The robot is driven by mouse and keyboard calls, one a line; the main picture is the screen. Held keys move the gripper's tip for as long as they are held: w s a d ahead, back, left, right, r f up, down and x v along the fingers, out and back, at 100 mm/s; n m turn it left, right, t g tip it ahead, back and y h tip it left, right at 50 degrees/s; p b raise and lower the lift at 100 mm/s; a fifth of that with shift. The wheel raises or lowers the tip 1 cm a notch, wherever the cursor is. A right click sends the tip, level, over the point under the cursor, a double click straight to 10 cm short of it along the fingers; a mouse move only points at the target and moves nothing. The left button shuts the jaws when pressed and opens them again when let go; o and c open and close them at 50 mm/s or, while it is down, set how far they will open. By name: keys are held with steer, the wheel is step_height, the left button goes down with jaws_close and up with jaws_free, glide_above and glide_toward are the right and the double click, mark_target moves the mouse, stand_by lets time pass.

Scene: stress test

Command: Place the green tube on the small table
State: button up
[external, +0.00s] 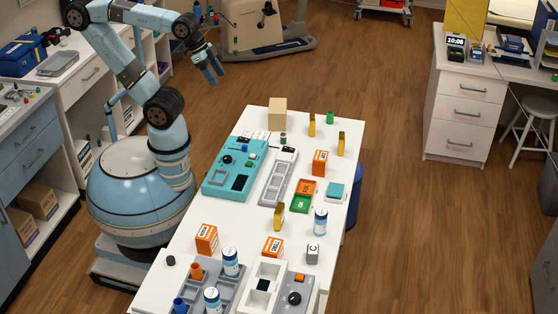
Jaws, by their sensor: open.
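A small green cylinder (330,117), which looks like the green tube, stands upright at the far end of the long white table (348,222). A tan block and yellow pieces are near it. My gripper (216,73) hangs open and empty in the air, fingers pointing down, to the left of and apart from the table's far end. I cannot tell for sure which surface is the small table; the long white table is the nearest one to me.
The tan block (277,112) and yellow pieces (312,125) stand close to the green cylinder. A teal device (235,168), orange boxes (319,162) and grey trays crowd the table. A white stool (536,108) is far right.

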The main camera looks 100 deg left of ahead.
stand_by(0.3)
steer(key=n+g+y, duration=0.3)
steer(key=n+g, duration=0.1)
steer(key=n, duration=0.7)
glide_above(331, 116)
steer(key=s+d, duration=0.1)
steer(key=s, duration=0.1)
step_height(331, 116, down, 22)
steer(key=shift+h, duration=0.3)
steer(key=x, duration=0.7)
steer(key=shift+w+f, duration=0.15)
steer(key=shift+w, duration=0.05)
steer(key=shift+x, duration=2.65)
steer(key=shift+s+a, duration=0.15)
steer(key=shift+s, duration=0.05)
